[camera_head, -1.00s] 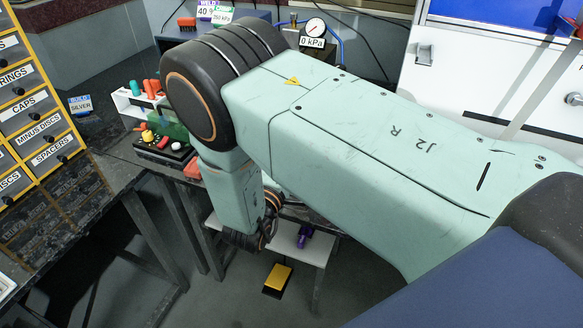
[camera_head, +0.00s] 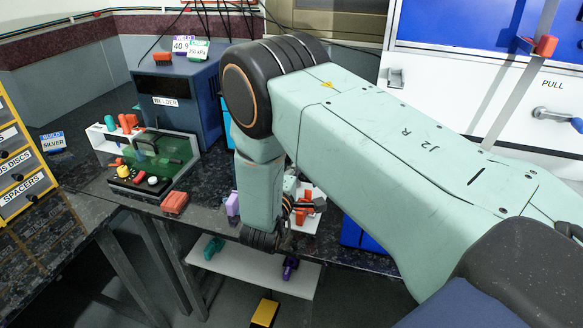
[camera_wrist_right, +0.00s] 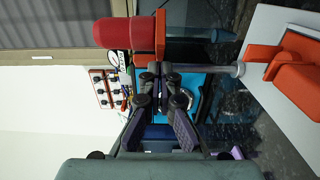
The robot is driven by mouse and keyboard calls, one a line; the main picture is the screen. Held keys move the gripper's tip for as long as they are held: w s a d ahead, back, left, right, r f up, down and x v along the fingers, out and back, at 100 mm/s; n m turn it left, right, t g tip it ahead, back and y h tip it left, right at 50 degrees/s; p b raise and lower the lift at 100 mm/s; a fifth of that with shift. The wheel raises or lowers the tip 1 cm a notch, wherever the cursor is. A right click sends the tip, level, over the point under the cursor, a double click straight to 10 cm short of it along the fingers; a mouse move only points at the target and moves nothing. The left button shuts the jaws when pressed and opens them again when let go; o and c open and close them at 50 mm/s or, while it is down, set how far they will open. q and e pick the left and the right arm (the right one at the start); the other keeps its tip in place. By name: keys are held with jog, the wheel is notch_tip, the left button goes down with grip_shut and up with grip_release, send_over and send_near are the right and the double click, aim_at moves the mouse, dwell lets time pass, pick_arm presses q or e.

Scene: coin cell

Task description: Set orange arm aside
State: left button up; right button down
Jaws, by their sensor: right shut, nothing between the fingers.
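My right arm crosses the head view, and its gripper is mostly hidden behind the forearm. In the right wrist view the right gripper (camera_wrist_right: 160,85) is shut and empty. An orange part (camera_wrist_right: 297,72) lies along a white surface at the right of that view, apart from the fingers. A red cylinder with an orange-red collar (camera_wrist_right: 160,35) is above the fingers. In the head view, orange parts (camera_head: 310,200) show beside the forearm on a white base. I cannot tell which orange piece is the orange arm. My left gripper is out of view.
A blue welder box (camera_head: 180,98) stands on the dark bench, left of my arm. A white-framed rack with a green panel (camera_head: 165,148) and an orange block (camera_head: 174,203) are in front of it. A white shelf (camera_head: 240,263) is below. Labelled drawers (camera_head: 20,170) stand at the left.

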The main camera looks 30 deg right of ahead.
jog(key=shift+s+d, duration=0.1)
jog(key=shift+s+d, duration=0.2)
jog(key=shift+d, duration=0.3)
